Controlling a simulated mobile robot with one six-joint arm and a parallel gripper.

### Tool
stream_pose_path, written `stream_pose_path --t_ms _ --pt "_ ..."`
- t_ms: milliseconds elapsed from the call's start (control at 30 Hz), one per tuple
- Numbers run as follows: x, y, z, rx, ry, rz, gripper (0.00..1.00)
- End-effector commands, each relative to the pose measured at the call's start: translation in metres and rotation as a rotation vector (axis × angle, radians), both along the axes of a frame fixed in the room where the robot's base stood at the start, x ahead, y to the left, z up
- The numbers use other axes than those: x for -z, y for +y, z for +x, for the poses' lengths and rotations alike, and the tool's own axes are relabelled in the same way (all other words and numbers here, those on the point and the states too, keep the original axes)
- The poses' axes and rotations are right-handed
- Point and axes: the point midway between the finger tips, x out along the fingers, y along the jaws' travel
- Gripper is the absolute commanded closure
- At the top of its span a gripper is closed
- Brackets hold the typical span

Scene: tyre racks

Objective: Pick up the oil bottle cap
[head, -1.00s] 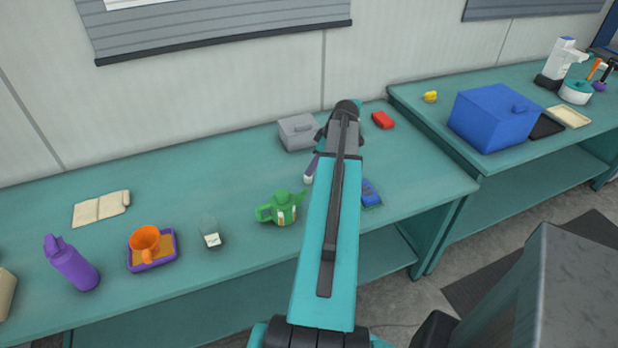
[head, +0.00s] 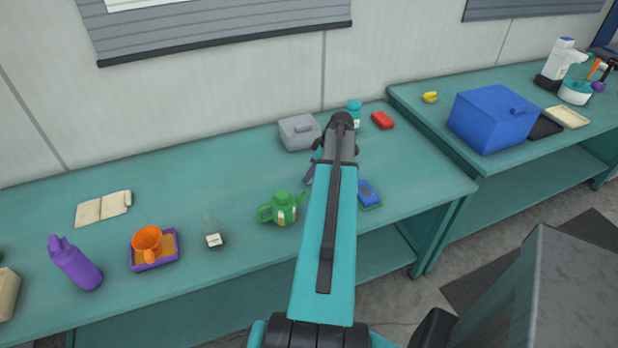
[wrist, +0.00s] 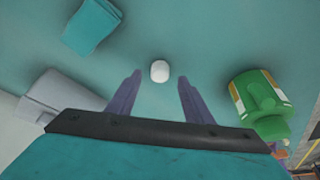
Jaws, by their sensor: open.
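A small rounded white thing, which looks like the oil bottle cap (wrist: 160,71), is on the teal surface in the wrist view, just beyond and between my fingertips. I cannot make it out in the head view, where my arm and gripper cover that area. My gripper (wrist: 157,76) has two purple fingers spread apart with nothing between them. In the head view my gripper (head: 311,172) is mostly hidden behind my arm, over the bench between the teapot and the grey box.
A green teapot (wrist: 261,97) stands right of my fingers in the wrist view; a grey box (wrist: 62,98) is at left. A flat teal block (wrist: 92,27) lies upper left. A blue sponge-like item (head: 368,192) sits right of my arm.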

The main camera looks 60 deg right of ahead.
Motion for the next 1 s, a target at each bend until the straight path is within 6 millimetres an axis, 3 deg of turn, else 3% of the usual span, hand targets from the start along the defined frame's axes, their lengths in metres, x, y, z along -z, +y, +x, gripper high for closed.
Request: stream_pose_path --t_ms 333,933,1000 --pt "0.024 0.001 0.009 0.001 0.0 0.0 0.54" --pt "0.026 0.001 0.009 0.002 0.0 0.0 0.54" --pt "0.026 0.001 0.009 0.002 0.0 0.0 0.62"
